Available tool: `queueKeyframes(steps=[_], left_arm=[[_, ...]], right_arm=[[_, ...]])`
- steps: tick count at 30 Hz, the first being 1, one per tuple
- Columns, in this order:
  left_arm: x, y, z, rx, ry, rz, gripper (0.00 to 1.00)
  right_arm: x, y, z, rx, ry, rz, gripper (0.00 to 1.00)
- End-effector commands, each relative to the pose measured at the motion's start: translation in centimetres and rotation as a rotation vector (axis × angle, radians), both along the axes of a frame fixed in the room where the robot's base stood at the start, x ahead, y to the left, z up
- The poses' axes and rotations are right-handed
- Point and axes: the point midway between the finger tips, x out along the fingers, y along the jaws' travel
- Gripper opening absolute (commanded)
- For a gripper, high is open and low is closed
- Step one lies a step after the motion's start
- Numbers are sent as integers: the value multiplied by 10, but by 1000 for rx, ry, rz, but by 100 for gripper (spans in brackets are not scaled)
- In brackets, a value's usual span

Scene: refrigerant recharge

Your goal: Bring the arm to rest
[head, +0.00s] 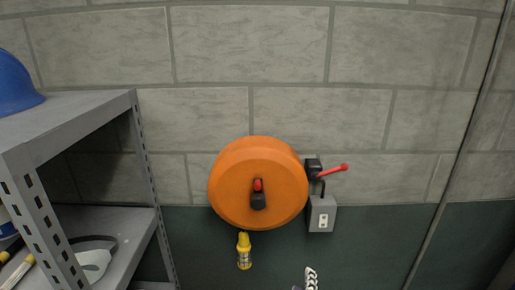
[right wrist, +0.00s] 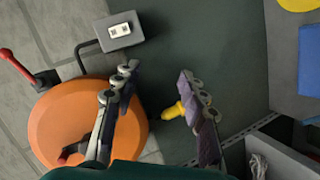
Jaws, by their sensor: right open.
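My right gripper (right wrist: 158,76) is open in the right wrist view, with its two fingers spread apart and nothing between them. Beyond the fingers are the dark green lower wall and an orange round reel (right wrist: 78,120). The reel also shows on the wall in the head view (head: 238,190), with a black and red fitting at its centre. A silver part of my right gripper shows at the bottom edge of the head view, below and right of the reel. My left gripper is in neither view.
A red lever (head: 332,171) and a grey box (head: 320,214) sit right of the reel. A yellow bottle-like piece (head: 244,252) is below it and partly behind a finger in the wrist view (right wrist: 173,111). A grey shelf (head: 85,108) with a blue helmet (head: 14,84) stands left.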

Motion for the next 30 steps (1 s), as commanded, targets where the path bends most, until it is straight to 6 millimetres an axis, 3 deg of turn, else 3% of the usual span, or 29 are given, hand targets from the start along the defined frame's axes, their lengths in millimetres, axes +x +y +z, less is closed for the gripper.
queueKeyframes(steps=[1, 6, 9, 12, 18, 30], left_arm=[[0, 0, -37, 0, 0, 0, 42], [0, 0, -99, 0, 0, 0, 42], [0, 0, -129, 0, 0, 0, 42], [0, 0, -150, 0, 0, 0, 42], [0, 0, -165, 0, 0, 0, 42], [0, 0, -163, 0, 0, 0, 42]], right_arm=[[-5, -26, -53, 83, 69, -79, 42], [-37, -69, -162, 423, 267, -288, 42], [-54, -77, -206, 621, 338, -381, 42], [-66, -77, -232, 784, 377, -442, 42], [-74, -72, -247, 952, 402, -490, 42], [-74, -71, -245, 966, 404, -491, 42]])
